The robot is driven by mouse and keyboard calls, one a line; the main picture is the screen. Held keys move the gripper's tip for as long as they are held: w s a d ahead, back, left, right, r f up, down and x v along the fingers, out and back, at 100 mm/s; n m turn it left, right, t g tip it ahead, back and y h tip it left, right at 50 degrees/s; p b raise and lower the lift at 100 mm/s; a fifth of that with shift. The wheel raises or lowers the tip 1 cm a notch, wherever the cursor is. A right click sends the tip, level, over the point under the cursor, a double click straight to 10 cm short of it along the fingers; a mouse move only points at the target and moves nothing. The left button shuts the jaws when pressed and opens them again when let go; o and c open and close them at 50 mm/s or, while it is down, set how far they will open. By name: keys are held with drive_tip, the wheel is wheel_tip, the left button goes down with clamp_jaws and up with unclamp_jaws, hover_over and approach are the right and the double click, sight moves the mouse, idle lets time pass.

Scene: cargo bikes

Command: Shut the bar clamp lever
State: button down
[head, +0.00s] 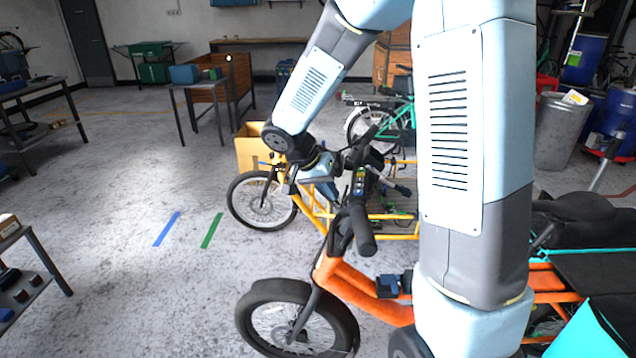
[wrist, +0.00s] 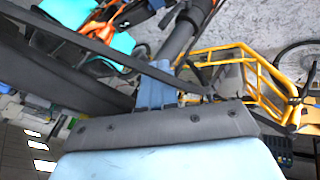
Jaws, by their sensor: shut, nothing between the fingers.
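An orange cargo bike (head: 350,285) stands in front of me, with its dark handlebar grip (head: 361,232) pointing toward me. A control unit (head: 360,181) with small coloured buttons sits among the dark handlebar parts. I cannot clearly single out the bar clamp lever among these parts in either view. My gripper (head: 330,194) is at the left side of the handlebar, close to the control unit. In the wrist view my blue fingers (wrist: 155,92) are together and empty. A dark bar passes close to them; contact cannot be told. My arm hides part of the bike.
A yellow-framed bike (head: 318,214) stands just behind, also seen in the wrist view (wrist: 262,75). A cardboard box (head: 249,148) is beyond it. A table with dark items (head: 22,262) is at the left edge. The floor left of the bikes is clear.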

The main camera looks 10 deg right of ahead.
drive_tip(key=shift+s+d+f, duration=0.2)
drive_tip(key=shift+s+d, duration=0.1)
drive_tip(key=shift+d, duration=0.2)
drive_tip(key=shift+s+d+f, duration=0.1)
drive_tip(key=shift+s+d, duration=0.15)
drive_tip(key=shift+s, duration=0.25)
drive_tip(key=shift+s+d+f, duration=0.1)
drive_tip(key=shift+s+d, duration=0.1)
drive_tip(key=shift+s, duration=0.25)
drive_tip(key=shift+w, duration=0.15)
